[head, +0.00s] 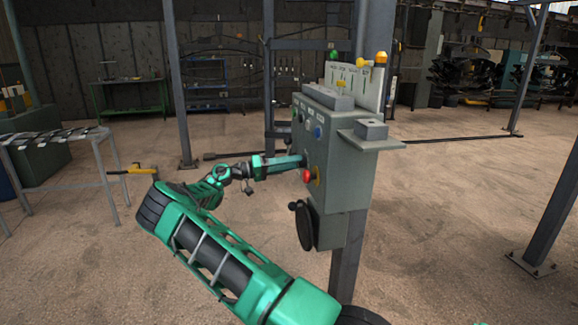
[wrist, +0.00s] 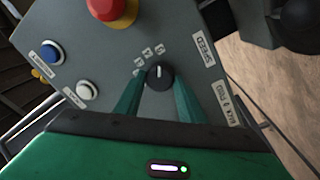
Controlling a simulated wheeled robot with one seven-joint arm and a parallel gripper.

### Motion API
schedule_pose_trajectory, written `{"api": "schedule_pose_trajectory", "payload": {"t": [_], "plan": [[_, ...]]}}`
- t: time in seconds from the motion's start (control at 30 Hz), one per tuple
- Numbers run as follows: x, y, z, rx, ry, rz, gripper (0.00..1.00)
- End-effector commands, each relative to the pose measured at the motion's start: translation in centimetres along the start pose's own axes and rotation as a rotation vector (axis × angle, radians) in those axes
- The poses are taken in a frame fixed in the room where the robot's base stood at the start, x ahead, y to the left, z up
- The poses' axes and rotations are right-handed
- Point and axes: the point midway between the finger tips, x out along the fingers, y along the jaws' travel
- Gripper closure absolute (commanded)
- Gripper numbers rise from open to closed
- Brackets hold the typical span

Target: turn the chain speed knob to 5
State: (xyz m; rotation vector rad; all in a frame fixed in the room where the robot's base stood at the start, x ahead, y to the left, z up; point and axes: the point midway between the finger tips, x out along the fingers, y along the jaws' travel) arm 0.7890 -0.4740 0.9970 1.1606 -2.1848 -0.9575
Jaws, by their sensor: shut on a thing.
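The chain speed knob (wrist: 160,77) is a small round black dial on the grey control box face, with a white pointer line aimed up in the wrist view. Small number labels (wrist: 147,51) sit in an arc at its upper left; I cannot read them clearly. A "SPEED" label (wrist: 203,50) is to its right. My gripper (wrist: 160,84) has a green finger on each side of the knob and is shut on it. In the head view my gripper (head: 303,160) reaches the left face of the control box (head: 345,150); it hides the knob there.
A red emergency button (wrist: 105,8) on a yellow base, a blue button (wrist: 52,53) and a white button (wrist: 86,91) are close by on the same face. A steel post (head: 345,270) carries the box. A grey table (head: 60,135) stands left.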

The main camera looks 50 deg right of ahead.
Motion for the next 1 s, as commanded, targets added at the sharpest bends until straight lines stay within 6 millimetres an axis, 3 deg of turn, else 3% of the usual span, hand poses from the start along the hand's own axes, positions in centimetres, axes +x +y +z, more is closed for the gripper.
{"api": "schedule_pose_trajectory", "payload": {"t": [0.3, 0.33, 0.4, 0.77, 1.0], "plan": [[-0.1, -0.5, 0.4, -0.011, -0.005, -0.007, 0.86], [-0.1, -0.5, 0.4, -0.011, -0.005, -0.007, 0.57], [0.0, -0.5, 0.3, -0.01, -0.004, -0.006, 0.45], [-0.5, -0.2, 0.1, -0.004, 0.001, -0.003, 0.45], [-4.0, -0.4, 0.0, -0.004, 0.003, -0.003, 0.45]]}}
